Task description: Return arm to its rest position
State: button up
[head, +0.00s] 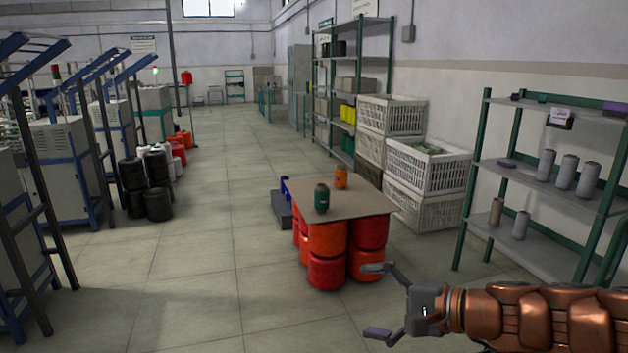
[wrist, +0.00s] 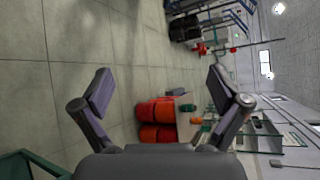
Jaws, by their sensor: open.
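My gripper (head: 376,300) is at the lower right of the head view, at the end of my copper-coloured arm. Its two fingers are spread wide with nothing between them. In the wrist view my gripper (wrist: 155,90) is also open and empty, and the picture is turned sideways. The gripper appears in front of and to the right of a small table in the head view, apart from it as far as I can tell.
The small table's brown top (head: 365,203) rests on red and orange drums (head: 325,240) and bears a green bobbin (head: 321,198) and an orange bobbin (head: 341,177). A shelf (head: 540,186) with grey cones stands right. White crates (head: 425,167) stand behind. Floor (head: 190,260) is clear left.

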jog(key=s+a+n+g+h+p, duration=0.4)
jog(key=s+n+g+p, duration=0.3)
jog(key=s, duration=0.8)
jog(key=s+d+r+n+g+h+p, duration=0.2)
jog(key=s+d+n+h+p, duration=0.1)
jog(key=s+d+h+p, duration=0.3)
jog(key=s+d+h, duration=0.2)
jog(key=s+d, duration=0.2)
jog(key=d, duration=0.2)
jog(key=shift+s+d+n+g+p, duration=0.25)
jog(key=shift+d+n+g+p, duration=0.05)
jog(key=shift+d+n+g, duration=0.1)
